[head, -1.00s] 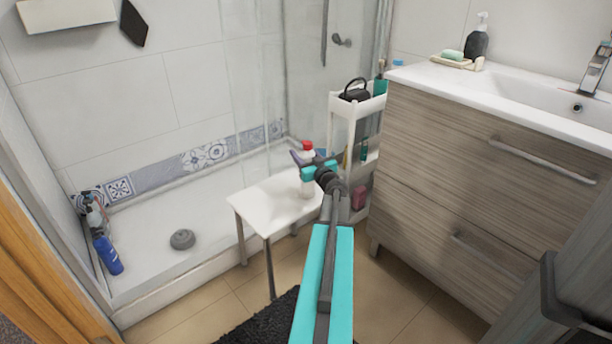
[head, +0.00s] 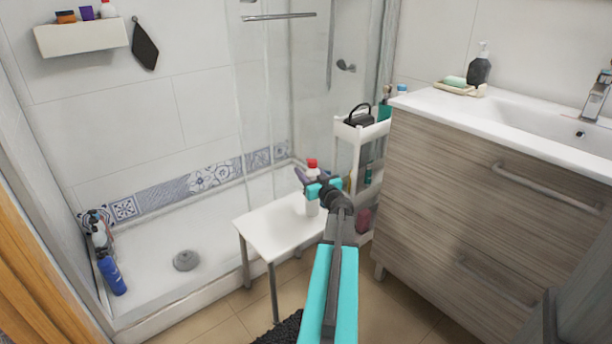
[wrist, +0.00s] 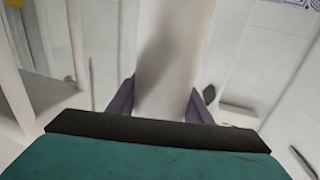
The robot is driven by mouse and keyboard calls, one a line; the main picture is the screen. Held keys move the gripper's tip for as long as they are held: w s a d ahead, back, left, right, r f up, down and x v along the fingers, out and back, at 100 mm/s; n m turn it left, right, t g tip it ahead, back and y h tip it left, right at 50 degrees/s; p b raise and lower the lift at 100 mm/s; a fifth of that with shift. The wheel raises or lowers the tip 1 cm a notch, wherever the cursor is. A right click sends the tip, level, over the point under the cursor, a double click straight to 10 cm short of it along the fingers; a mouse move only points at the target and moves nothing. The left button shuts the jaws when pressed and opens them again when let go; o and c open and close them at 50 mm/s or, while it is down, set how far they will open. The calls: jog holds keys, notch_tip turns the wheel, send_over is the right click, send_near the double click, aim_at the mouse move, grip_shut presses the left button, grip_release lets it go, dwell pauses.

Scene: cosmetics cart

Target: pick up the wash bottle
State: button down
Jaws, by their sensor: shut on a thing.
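The wash bottle (head: 312,205) is white with a red cap and stands upright at the white stool (head: 262,230). In the head view I cannot tell whether its base touches the stool top. My gripper (head: 318,187) is shut on the bottle's upper body, just below the cap, and hides part of it. In the wrist view the white bottle (wrist: 172,55) fills the middle, between the two purple fingers of my gripper (wrist: 160,103). Its cap is not seen there.
A narrow white cart (head: 346,133) with a black item on top stands close behind and right of the bottle. The wooden vanity (head: 470,210) is on the right. The shower tray (head: 160,250) is on the left, with a blue bottle (head: 111,275).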

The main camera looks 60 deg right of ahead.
jog(key=shift+s+a+r, duration=0.1)
jog(key=shift+a+r, duration=0.05)
jog(key=shift+r, duration=0.45)
jog(key=s+a+r+p, duration=0.1)
jog(key=s+a+p, duration=0.8)
jog(key=a+p, duration=0.3)
jog(key=shift+s+r+p, duration=0.15)
jog(key=shift+s+p, duration=0.1)
jog(key=shift+p, duration=0.7)
jog(key=shift+a, duration=0.15)
jog(key=shift+s, duration=0.1)
